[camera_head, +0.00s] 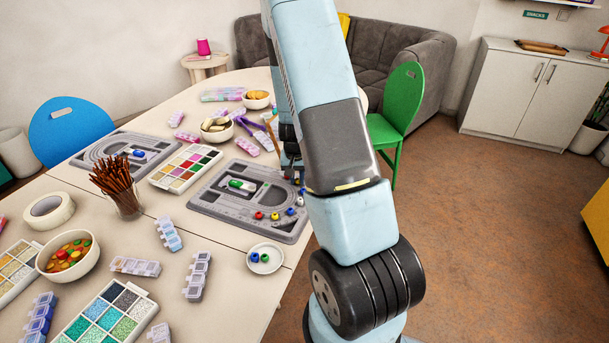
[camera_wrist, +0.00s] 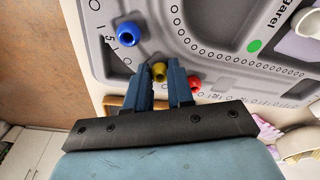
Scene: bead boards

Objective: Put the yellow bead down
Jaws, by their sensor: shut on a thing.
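My gripper (camera_wrist: 160,73) is shut on a small yellow bead (camera_wrist: 159,68), which shows between its two dark blue fingertips in the wrist view. The grey bead board (camera_wrist: 213,60) lies beneath, with a curved groove and printed marks. I cannot tell whether the bead touches the board. A red bead (camera_wrist: 194,82) is just right of the fingers and a blue bead (camera_wrist: 128,32) is up to the left. In the head view, the board (camera_head: 205,203) lies near the table's right edge, and my arm hides most of the gripper and the held bead.
Several beads, including a red one (camera_head: 259,215) and another yellow one (camera_head: 275,216), lie on the board's near right part. A white dish (camera_head: 265,270) with beads stands nearer. A second board (camera_head: 88,160), a palette (camera_head: 160,181) and a cup of brown sticks (camera_head: 125,203) are leftward.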

